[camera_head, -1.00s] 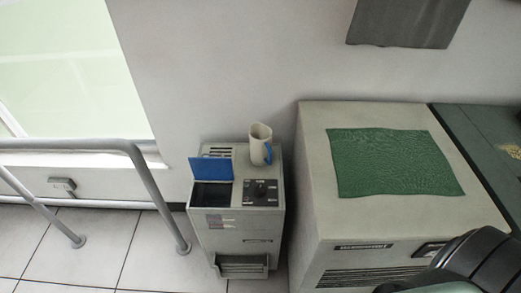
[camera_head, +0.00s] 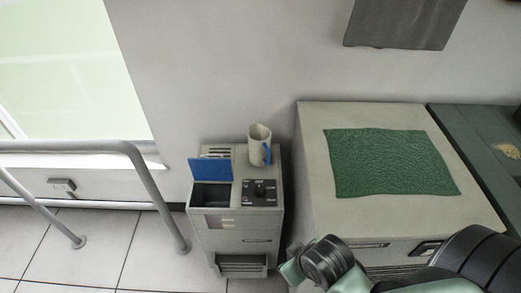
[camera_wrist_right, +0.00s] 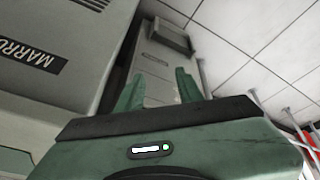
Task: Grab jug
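The jug (camera_head: 259,146) is cream with a blue handle on its right side. It stands upright on the back right of the top of a small grey machine (camera_head: 234,238). My right arm comes in from the lower right in the head view, in front of the large cabinet, and its fingers are not visible there. In the right wrist view my right gripper (camera_wrist_right: 160,90) is open, with two green fingers apart and nothing between them. The jug is not in the right wrist view. My left gripper is not in view.
The small machine has a raised blue lid (camera_head: 211,170) and a black knob panel (camera_head: 262,193). To its right stands a large beige cabinet (camera_head: 312,190) with a green mat (camera_head: 390,162). A grey railing (camera_head: 150,190) stands left, over open tiled floor.

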